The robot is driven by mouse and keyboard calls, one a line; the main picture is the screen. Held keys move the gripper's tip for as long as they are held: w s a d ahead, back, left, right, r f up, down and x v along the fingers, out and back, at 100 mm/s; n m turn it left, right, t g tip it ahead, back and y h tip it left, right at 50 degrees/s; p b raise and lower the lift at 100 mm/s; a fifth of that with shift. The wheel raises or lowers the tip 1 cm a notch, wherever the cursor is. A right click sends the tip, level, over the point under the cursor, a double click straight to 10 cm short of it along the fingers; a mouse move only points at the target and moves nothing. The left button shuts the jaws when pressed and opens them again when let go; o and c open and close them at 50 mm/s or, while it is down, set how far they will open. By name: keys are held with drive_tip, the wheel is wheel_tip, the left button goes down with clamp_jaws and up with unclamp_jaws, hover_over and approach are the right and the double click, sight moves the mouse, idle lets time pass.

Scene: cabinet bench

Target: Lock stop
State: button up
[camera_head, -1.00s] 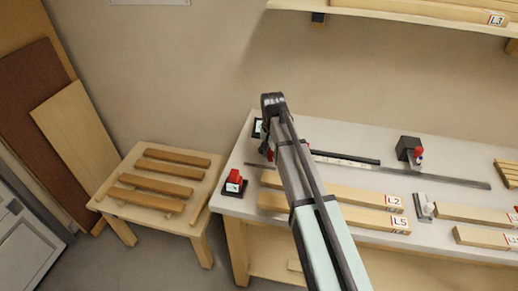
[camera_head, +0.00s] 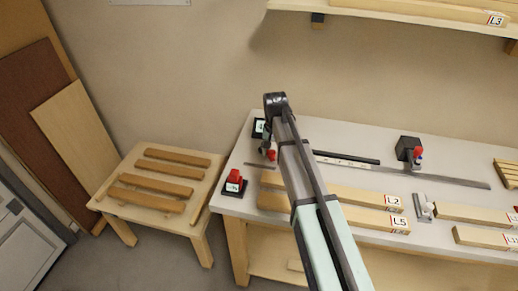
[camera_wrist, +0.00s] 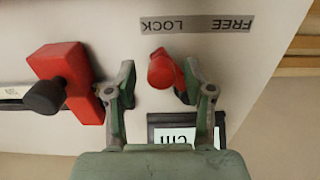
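In the wrist view, a red lever (camera_wrist: 162,72) sits beside a grey plate (camera_wrist: 198,25) that reads FREE and LOCK upside down. The lever lies next to the word LOCK. My gripper (camera_wrist: 158,88) is open, with the lever between its green fingers; its right finger is close to the lever, contact unclear. Left of my gripper is a red stop block (camera_wrist: 62,75) with a black knob (camera_wrist: 43,97), by a scale strip. In the head view, a small red part (camera_head: 271,155) shows left of my arm, which hides much of that area.
A small display (camera_wrist: 180,130) is partly hidden behind my gripper. Another red device (camera_head: 234,182) stands at the bench's left corner. Boards marked L2 (camera_head: 355,198) and L5 (camera_head: 365,216) lie at the front. A black clamp-like device (camera_head: 408,148) is right.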

drive_tip(key=shift+r, duration=0.1)
drive_tip(key=shift+r+p, duration=2.75)
drive_tip(key=shift+r, duration=1.65)
